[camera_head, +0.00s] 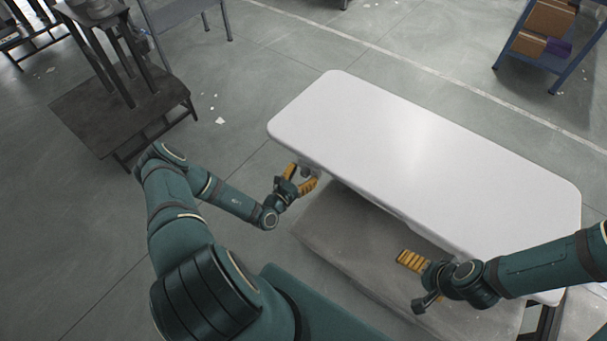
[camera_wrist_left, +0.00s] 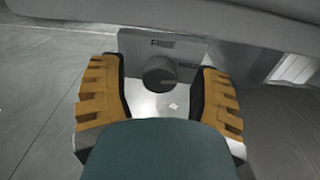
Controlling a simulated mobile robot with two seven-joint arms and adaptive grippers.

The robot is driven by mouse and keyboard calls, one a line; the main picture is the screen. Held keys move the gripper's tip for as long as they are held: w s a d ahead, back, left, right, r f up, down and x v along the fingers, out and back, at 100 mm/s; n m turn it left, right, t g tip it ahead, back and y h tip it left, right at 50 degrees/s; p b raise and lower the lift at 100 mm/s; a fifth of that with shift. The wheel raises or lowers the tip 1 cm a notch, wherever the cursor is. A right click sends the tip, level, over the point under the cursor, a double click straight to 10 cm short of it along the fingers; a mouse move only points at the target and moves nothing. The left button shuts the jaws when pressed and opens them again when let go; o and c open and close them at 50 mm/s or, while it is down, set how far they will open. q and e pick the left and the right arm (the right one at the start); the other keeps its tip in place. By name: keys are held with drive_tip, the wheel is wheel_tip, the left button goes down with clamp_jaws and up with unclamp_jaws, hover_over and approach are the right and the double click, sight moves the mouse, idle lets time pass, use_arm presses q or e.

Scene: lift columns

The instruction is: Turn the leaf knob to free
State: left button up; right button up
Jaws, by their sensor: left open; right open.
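The leaf knob, a dark round knob (camera_wrist_left: 159,74) on a grey metal bracket (camera_wrist_left: 185,48), sits under the edge of the white tabletop (camera_head: 400,140). In the left wrist view it lies between the two yellow fingers of my left gripper (camera_wrist_left: 160,98), with a gap on each side. In the head view my left gripper (camera_head: 301,180) is open at the tabletop's left edge, around a small grey part there. My right gripper (camera_head: 412,262) is by the tabletop's near edge; its yellow finger pads show and it holds nothing that I can see.
A grey platform (camera_head: 345,235) lies under the white tabletop. A dark low table (camera_head: 120,110) with a stool-like frame on it stands at the left. A blue shelf (camera_head: 545,62) with boxes stands at the upper right. The floor left of the tabletop is mostly clear.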

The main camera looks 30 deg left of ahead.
use_arm(q)
drive_tip(key=shift+w, duration=0.15)
drive_tip(key=shift+c, duration=0.2)
clamp_jaws()
